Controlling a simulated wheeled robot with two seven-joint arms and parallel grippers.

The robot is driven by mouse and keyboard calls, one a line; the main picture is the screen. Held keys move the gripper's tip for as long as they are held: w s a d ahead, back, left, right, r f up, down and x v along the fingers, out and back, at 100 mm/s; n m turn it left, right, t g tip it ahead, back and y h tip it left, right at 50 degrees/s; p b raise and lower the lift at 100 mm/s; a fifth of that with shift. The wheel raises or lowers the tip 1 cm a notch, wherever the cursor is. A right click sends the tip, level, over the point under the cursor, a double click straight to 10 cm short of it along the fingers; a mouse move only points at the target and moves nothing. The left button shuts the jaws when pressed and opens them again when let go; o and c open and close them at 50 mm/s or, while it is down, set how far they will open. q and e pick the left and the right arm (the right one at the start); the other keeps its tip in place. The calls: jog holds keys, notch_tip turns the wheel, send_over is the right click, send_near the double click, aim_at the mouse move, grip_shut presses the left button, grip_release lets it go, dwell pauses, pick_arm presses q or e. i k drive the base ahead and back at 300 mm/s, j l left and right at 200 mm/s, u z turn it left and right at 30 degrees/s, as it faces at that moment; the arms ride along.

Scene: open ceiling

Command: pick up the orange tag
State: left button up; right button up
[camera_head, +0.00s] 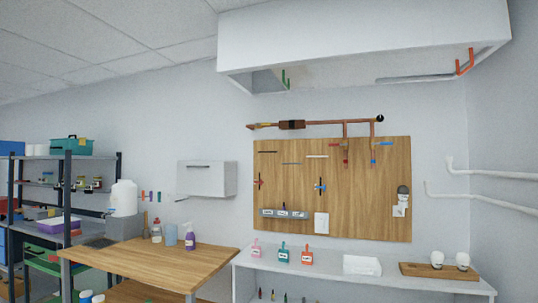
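An orange tag (307,257) stands on the white counter (340,262) below the wooden pegboard. A teal tag (283,253) stands just left of it, and a pink tag (257,249) is further left. Each tag has a narrow upper part over a wider body. The orange tag is upright and nothing touches it. Neither of my grippers shows in the head view.
A white box-like item (361,265) and a wooden board (440,271) with two white round items lie right of the tags. A wooden table (150,266) with bottles stands left of the counter. A white hood (350,45) hangs above. Shelving (66,190) is at far left.

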aim_at(307, 257)
jog(key=i+j, duration=0.4)
jog(key=i, duration=0.15)
jog(key=i+j, duration=0.4)
jog(key=i, duration=0.15)
jog(key=u, duration=0.05)
